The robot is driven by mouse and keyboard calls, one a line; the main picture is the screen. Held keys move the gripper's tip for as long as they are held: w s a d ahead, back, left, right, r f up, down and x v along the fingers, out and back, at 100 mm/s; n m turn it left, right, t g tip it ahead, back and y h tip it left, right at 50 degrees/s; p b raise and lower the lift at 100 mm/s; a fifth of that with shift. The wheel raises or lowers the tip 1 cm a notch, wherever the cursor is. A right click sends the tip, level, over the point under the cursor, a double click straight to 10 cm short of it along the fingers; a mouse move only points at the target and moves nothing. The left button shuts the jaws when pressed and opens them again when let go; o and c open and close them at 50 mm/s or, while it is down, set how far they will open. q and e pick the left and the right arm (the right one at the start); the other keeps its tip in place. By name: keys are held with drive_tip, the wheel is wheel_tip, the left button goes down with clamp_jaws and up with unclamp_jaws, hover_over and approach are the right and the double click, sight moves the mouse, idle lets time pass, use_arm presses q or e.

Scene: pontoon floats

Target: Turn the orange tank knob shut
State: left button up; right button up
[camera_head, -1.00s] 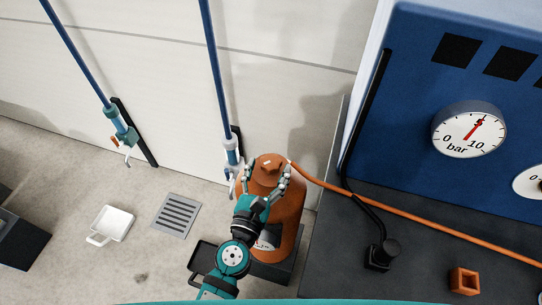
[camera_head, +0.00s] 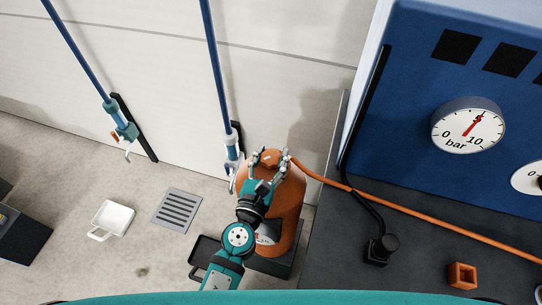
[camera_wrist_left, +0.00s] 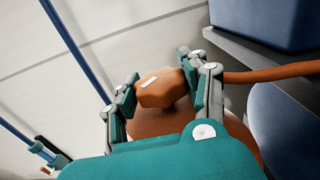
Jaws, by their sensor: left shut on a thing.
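The orange tank (camera_head: 286,215) stands upright beside the dark console. Its orange knob (camera_head: 267,158) is on top and carries a small white mark. The knob also shows in the left wrist view (camera_wrist_left: 160,90), faceted, with its white mark tilted. My left gripper (camera_head: 269,166) reaches up to the tank top. Its two fingers stand on either side of the knob and are shut on it. In the left wrist view my left gripper (camera_wrist_left: 160,96) partly hides the tank top. My right gripper is not in view.
An orange hose (camera_head: 400,208) runs from the tank top across the dark console (camera_head: 335,260). A blue pole (camera_head: 217,80) stands close left of the tank. A gauge (camera_head: 468,130), a floor grate (camera_head: 177,210) and a white tray (camera_head: 113,218) are nearby.

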use_arm(q)
drive_tip(key=shift+m+h, duration=0.4)
drive_tip(key=shift+g+h, duration=0.4)
drive_tip(key=shift+h, duration=0.1)
drive_tip(key=shift+m+g+h, duration=0.5)
drive_tip(key=shift+m+h, duration=0.4)
drive_tip(key=shift+m, duration=0.1)
drive_tip(key=shift+c, duration=0.2)
drive_tip(key=shift+o, duration=0.2)
drive_tip(key=shift+a+f+m+g+h+b, duration=0.1)
drive_tip(key=shift+f+m+g+h+b, duration=0.1)
drive_tip(key=shift+m+g+h+b, duration=0.8)
drive_tip(key=m+g+h+b, duration=0.3)
drive_tip(key=g+b, duration=0.1)
drive_tip(key=b, duration=0.2)
drive_tip(key=m+g+h+b, duration=0.3)
drive_tip(key=m+g+b, duration=0.1)
drive_tip(key=g+b, duration=0.1)
drive_tip(key=shift+b, duration=0.8)
drive_tip(key=shift+r+m+g+h+b, duration=0.25)
drive_tip(key=shift+m+g+b, duration=0.25)
drive_tip(key=shift+g+b, duration=0.35)
drive_tip(key=shift+c, duration=0.2)
